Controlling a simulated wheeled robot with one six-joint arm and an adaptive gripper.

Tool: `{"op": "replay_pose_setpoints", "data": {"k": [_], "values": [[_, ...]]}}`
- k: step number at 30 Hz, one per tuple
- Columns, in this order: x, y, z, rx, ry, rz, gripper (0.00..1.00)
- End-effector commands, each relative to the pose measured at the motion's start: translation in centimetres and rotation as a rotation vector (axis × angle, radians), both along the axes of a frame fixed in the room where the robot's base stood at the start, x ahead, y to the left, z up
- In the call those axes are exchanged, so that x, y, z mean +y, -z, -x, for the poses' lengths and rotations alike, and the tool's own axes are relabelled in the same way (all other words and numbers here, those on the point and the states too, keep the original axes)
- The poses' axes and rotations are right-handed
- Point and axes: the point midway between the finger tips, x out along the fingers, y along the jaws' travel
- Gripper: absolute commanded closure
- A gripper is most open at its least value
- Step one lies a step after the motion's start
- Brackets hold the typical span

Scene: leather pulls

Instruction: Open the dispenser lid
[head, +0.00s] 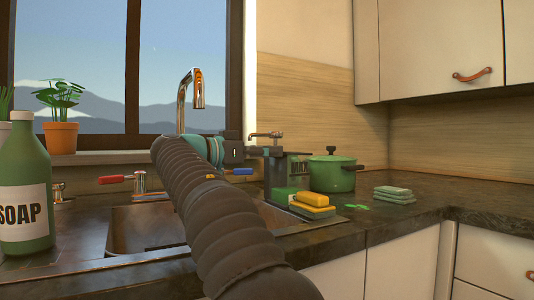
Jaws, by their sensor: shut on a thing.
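The dispenser seems to be the dark, box-like container with pale lettering (299,167), standing on the counter behind the sink, left of the green pot. My arm reaches from the bottom over the sink to it. My gripper (270,151) is at the upper left edge of this container, pointing right. It is shut on a small part there, apparently the lid; the fingers and the part are small and dark, so the exact hold is hard to see. How far the lid stands open cannot be told. My arm hides part of the sink and counter.
A chrome faucet (191,95) rises behind my arm. A soap bottle (22,190) stands at left. Yellow and green sponges (312,206) lie at the sink's right edge, near a green pot (332,174) and stacked sponges (394,194).

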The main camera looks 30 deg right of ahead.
Motion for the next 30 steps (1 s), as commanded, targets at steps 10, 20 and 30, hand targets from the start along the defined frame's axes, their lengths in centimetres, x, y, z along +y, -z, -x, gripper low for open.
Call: {"op": "replay_pose_setpoints", "data": {"k": [10,20,30], "values": [[-0.5,-2.6,0.0,-0.003,-0.002,0.008,1.00],[-1.4,-4.4,0.0,-0.003,0.001,0.008,1.00],[-1.8,-4.9,0.0,-0.003,0.001,0.007,1.00]]}}
